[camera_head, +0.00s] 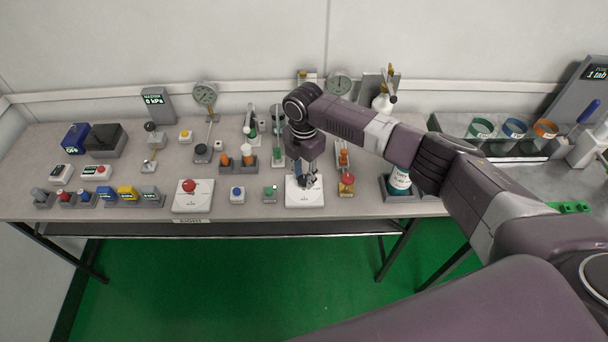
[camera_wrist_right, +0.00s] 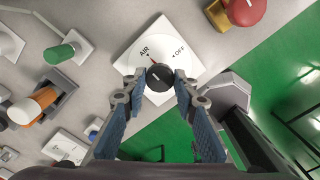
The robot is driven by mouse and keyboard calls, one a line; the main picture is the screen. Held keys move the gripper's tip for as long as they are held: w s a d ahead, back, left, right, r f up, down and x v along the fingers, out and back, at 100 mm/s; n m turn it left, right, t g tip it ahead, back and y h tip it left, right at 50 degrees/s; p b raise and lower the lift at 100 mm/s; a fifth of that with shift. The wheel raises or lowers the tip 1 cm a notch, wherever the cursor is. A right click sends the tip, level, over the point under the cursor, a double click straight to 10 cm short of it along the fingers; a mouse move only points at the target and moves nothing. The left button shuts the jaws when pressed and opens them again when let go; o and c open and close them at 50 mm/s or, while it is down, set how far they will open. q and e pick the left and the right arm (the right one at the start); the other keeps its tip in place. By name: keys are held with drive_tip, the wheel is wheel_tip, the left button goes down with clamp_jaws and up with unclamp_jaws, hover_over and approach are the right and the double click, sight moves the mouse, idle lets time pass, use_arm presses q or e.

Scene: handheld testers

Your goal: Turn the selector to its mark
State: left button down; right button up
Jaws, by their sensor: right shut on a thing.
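The selector is a white square plate (camera_wrist_right: 135,62) with a round black knob (camera_wrist_right: 160,77). Its labels read AIR on the left and OFF on the right, with small black marks beside them. A short red line shows at the knob's edge on the AIR side; I cannot tell whether it meets the mark exactly. My right gripper (camera_wrist_right: 159,86) is shut on the knob, one fingertip on each side. In the head view the right gripper (camera_head: 305,180) points down over the selector plate (camera_head: 292,199), near the table's front edge, and hides most of the knob. My left gripper is not in view.
A red button on a white plate (camera_head: 205,200) and a blue button (camera_head: 237,194) stand left of the selector. Several gauges and testers fill the table behind.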

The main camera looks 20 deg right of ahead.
drive_tip(key=shift+c, duration=0.3)
drive_tip(key=m+p, duration=0.3)
drive_tip(key=m, duration=0.1)
drive_tip(key=shift+a+r, duration=0.1)
drive_tip(key=shift+r, duration=0.05)
drive_tip(key=m+p, duration=0.2)
drive_tip(key=m, duration=0.2)
drive_tip(key=m+p, duration=0.3)
drive_tip(key=m, duration=0.2)
drive_tip(key=shift+m, duration=0.4)
drive_tip(key=shift+m+p, duration=0.65)
drive_tip(key=shift+m, duration=1.25)
drive_tip(key=o, duration=1.2)
drive_tip(key=shift+c, duration=0.2)
